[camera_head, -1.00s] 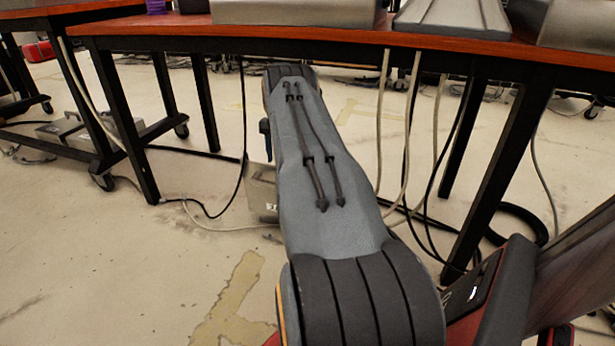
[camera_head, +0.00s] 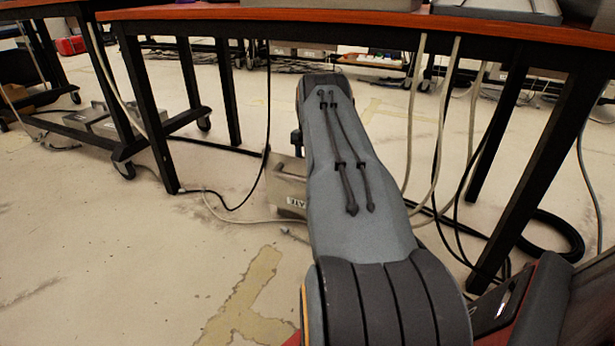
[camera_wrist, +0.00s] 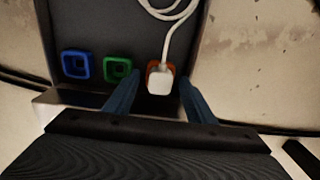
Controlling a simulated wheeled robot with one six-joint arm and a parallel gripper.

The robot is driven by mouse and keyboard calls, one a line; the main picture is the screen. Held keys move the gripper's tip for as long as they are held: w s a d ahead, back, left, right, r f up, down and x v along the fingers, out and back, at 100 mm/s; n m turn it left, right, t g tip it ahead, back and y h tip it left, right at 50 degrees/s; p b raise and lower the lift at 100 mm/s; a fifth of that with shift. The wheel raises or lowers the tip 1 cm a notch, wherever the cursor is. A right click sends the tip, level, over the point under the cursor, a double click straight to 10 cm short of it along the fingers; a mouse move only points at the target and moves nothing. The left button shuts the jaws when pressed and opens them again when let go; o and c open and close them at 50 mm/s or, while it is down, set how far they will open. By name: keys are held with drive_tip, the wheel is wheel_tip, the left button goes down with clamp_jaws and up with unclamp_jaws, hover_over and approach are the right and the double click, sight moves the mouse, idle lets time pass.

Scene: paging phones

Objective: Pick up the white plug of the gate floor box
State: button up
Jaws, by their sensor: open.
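The white plug (camera_wrist: 159,79) with its white cord sits at the orange-rimmed socket (camera_wrist: 152,66) of the floor box (camera_wrist: 92,35) in the wrist view. My gripper (camera_wrist: 158,85) is open, with one blue finger on each side of the plug and a gap to it on both sides. I cannot tell how deep the fingers reach around it. In the head view the metal floor box (camera_head: 287,190), with part of a label reading "ATE", stands on the floor under the table. My arm hides its right part and my gripper there.
A blue-rimmed socket (camera_wrist: 76,65) and a green-rimmed socket (camera_wrist: 117,69) lie left of the plug. The table (camera_head: 330,22) spans above my arm. Several cables (camera_head: 440,140) hang at the right, near a black table leg (camera_head: 525,185). Open floor (camera_head: 130,270) lies at front left.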

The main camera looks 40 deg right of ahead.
drive_tip(key=shift+r, duration=0.1)
drive_tip(key=c, duration=1.2)
drive_tip(key=shift+o, duration=0.2)
